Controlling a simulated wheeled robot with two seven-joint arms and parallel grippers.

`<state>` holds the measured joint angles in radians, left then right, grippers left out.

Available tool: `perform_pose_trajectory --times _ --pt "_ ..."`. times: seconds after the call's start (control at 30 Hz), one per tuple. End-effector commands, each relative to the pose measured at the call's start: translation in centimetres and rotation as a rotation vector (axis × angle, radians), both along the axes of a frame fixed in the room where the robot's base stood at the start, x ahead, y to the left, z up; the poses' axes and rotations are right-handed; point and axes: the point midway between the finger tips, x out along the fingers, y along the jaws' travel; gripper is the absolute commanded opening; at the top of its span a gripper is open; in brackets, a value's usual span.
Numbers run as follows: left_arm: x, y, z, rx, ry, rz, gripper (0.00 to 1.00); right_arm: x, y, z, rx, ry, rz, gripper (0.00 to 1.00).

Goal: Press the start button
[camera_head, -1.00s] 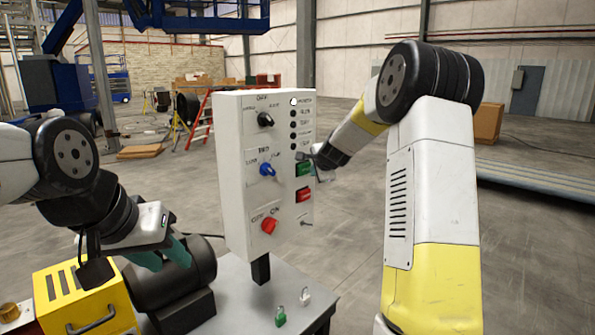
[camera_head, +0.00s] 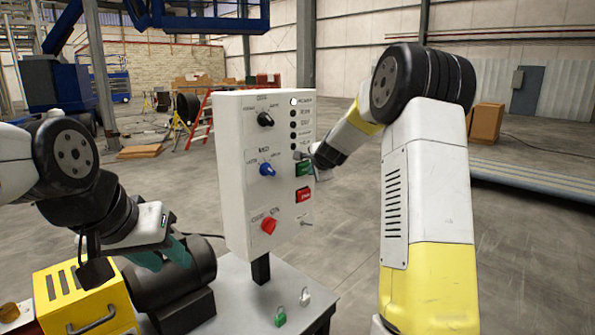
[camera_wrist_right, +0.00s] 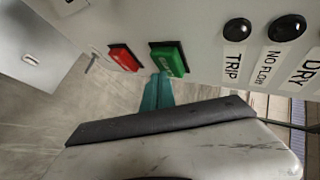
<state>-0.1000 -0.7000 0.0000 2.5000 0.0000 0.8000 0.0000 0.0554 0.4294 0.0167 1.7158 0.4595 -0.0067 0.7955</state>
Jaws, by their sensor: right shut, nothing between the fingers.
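The green start button (camera_head: 303,168) is on the right part of the white control panel (camera_head: 236,170), above a red button (camera_head: 303,195). In the right wrist view the green button (camera_wrist_right: 168,60) sits beside the red button (camera_wrist_right: 124,58). My right gripper (camera_wrist_right: 160,80) is shut and empty. Its teal fingertips are right at the green button's lower edge; I cannot tell whether they touch it or whether the button is pushed in. In the head view the right wrist partly hides its fingers. My left gripper (camera_head: 166,253) appears open, in front of a dark cylinder.
The panel also carries a black knob (camera_head: 265,119), a blue knob (camera_head: 267,169), a red knob (camera_head: 269,225) and several dark indicators. A green padlock (camera_head: 280,316) and a pale padlock (camera_head: 305,297) are on the table (camera_head: 235,305). A yellow box (camera_head: 85,300) stands at left.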

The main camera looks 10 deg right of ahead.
Motion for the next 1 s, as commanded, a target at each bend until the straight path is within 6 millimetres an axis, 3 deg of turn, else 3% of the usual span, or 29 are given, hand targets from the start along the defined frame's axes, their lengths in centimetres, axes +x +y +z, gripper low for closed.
perform_pose_trajectory --times 1.0 --pt "0.00 0.00 0.00 0.000 0.000 0.000 0.36 0.74 0.61 -0.03 0.000 0.001 0.001 0.00"
